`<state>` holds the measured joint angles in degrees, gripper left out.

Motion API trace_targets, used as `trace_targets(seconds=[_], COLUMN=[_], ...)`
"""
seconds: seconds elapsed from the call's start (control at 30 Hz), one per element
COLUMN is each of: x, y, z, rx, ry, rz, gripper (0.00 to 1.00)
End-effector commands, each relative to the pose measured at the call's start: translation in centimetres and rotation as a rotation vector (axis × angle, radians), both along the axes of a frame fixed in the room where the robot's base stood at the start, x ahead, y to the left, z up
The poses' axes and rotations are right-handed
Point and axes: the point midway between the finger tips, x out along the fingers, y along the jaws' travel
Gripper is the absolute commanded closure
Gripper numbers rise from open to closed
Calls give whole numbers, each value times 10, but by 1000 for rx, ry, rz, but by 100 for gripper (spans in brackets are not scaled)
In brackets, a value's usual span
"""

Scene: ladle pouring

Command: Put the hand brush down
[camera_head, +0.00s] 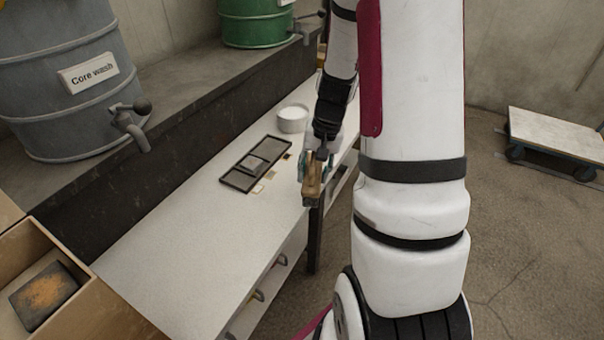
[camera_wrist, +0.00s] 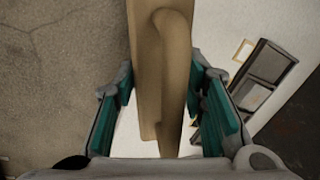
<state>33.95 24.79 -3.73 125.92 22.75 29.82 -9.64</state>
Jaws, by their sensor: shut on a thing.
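My gripper (camera_head: 312,172) is at the right front edge of the white bench, beside a dark tray. It is shut on the hand brush (camera_head: 312,192), a tan wooden piece that points down and toward the camera. In the wrist view the brush (camera_wrist: 168,60) runs up between the teal finger pads of my gripper (camera_wrist: 165,110). No bristles can be made out. The brush appears to be at the bench edge, with the floor on one side and the bench top on the other. Whether it touches the bench cannot be told.
The white bench (camera_head: 190,235) has a bare near half. A dark tray (camera_head: 238,180) and a white bowl (camera_head: 293,119) stand farther back. A wooden box (camera_head: 75,318) holds a dark block. A grey drum (camera_head: 65,75) and green drum (camera_head: 255,22) stand on the ledge. A low cart (camera_head: 558,140) is at right.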

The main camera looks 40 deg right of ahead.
Motion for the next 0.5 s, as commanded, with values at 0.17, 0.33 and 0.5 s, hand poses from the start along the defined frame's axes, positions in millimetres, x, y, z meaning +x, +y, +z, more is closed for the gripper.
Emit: trace_targets(seconds=[0.17, 0.33, 0.5], x=[32, 42, 50], y=[-3, -4, -4], z=[-4, -4, -14], rx=[-1, -1, 2], ry=[1, -1, 3], rz=[2, 0, 0], gripper=[97, 97, 97])
